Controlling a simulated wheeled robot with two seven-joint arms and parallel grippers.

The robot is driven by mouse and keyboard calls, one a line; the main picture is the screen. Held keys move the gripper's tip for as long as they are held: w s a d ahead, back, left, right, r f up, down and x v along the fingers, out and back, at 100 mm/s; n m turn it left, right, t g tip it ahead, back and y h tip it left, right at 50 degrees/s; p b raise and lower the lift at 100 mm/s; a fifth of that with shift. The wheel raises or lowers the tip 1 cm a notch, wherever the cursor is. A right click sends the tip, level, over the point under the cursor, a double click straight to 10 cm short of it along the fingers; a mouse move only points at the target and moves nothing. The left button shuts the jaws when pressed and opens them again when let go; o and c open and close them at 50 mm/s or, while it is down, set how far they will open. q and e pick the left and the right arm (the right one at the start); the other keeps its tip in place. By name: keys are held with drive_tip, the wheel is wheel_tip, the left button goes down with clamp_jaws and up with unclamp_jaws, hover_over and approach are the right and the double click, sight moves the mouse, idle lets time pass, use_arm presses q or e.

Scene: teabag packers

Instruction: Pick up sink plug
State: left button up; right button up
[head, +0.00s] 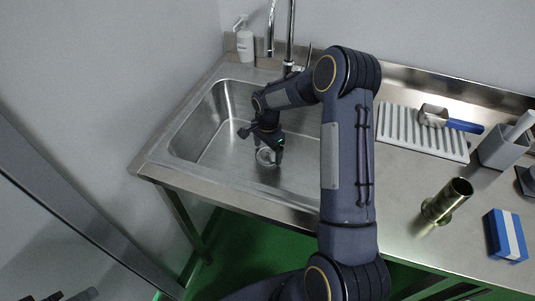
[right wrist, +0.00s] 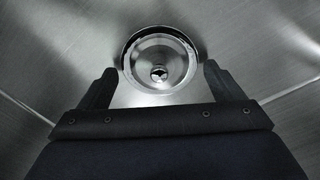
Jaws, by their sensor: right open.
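The sink plug (right wrist: 158,60) is a round metal piece with a small knob or hole at its centre, seated at the drain in the floor of the sink. It also shows in the head view (head: 266,157), below my right gripper (head: 262,138). My right gripper is open and points down over it. In the right wrist view the two fingers (right wrist: 159,68) stand on either side of the plug, with nothing between them that I can see held. Dark tips at the bottom left of the head view look like my left gripper (head: 72,296), mostly cut off.
The steel sink (head: 200,130) has walls around the plug. A tap (head: 291,40) and a soap bottle (head: 245,43) stand behind it. On the right counter are a ribbed tray (head: 400,125), a scoop (head: 436,116), a grey holder (head: 500,148), a metal cup (head: 446,202) and a blue sponge (head: 505,236).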

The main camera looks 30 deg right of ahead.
drive_tip(key=shift+f, duration=0.35)
drive_tip(key=shift+c, duration=0.5)
drive_tip(key=c, duration=1)
